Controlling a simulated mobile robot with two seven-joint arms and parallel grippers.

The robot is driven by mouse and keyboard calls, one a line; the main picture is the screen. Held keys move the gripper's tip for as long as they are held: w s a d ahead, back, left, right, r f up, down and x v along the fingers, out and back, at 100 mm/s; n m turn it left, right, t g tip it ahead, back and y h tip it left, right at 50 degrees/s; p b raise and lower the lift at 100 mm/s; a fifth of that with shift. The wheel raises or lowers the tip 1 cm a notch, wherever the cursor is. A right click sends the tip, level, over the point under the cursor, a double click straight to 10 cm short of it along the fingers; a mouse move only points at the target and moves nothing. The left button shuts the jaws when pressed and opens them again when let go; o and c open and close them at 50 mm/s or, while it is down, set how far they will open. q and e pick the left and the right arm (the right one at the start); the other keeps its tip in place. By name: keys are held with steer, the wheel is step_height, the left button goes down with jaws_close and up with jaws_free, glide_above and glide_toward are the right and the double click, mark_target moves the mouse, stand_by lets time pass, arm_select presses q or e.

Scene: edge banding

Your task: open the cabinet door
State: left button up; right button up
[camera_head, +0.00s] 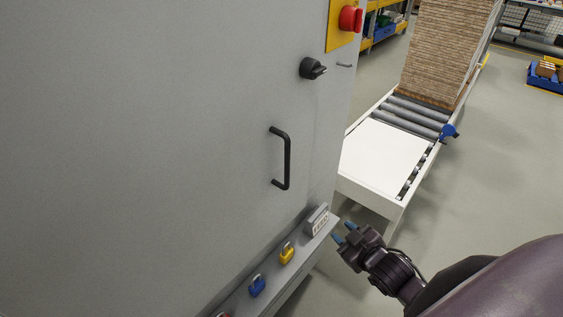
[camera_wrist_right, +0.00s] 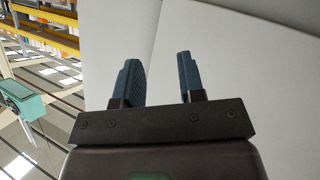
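The cabinet door (camera_head: 150,130) is a large grey panel that fills the left of the head view and looks closed. A black bar handle (camera_head: 280,158) stands upright near its right edge. A black rotary knob (camera_head: 312,68) sits above the handle. My right gripper (camera_head: 344,232) is below and right of the handle, apart from it, near the end of the ledge. In the right wrist view its two blue fingers (camera_wrist_right: 158,75) are apart with nothing between them. My left gripper is not in view.
A ledge (camera_head: 262,262) below the door holds a blue padlock (camera_head: 257,286), a yellow padlock (camera_head: 287,253) and a small grey block (camera_head: 317,219). A red button (camera_head: 350,19) is at the top.

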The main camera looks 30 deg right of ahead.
steer(key=w+d+r+n+t+b, duration=0.1)
steer(key=w+d+r+n+t, duration=0.25)
steer(key=w+r+n, duration=0.35)
step_height(320, 180, up, 15)
steer(key=n+g+y, duration=0.7)
steer(key=n+y, duration=0.8)
steer(key=n, duration=2.1)
glide_above(286, 184)
steer(key=d, duration=0.2)
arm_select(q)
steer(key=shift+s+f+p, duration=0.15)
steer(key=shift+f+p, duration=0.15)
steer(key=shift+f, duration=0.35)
arm_select(e)
steer(key=shift+w+a+f, duration=0.1)
steer(key=shift+w+a, duration=0.05)
steer(key=shift+a, duration=0.3)
steer(key=shift+w+a+f, duration=0.1)
steer(key=shift+a, duration=0.3)
jaws_close()
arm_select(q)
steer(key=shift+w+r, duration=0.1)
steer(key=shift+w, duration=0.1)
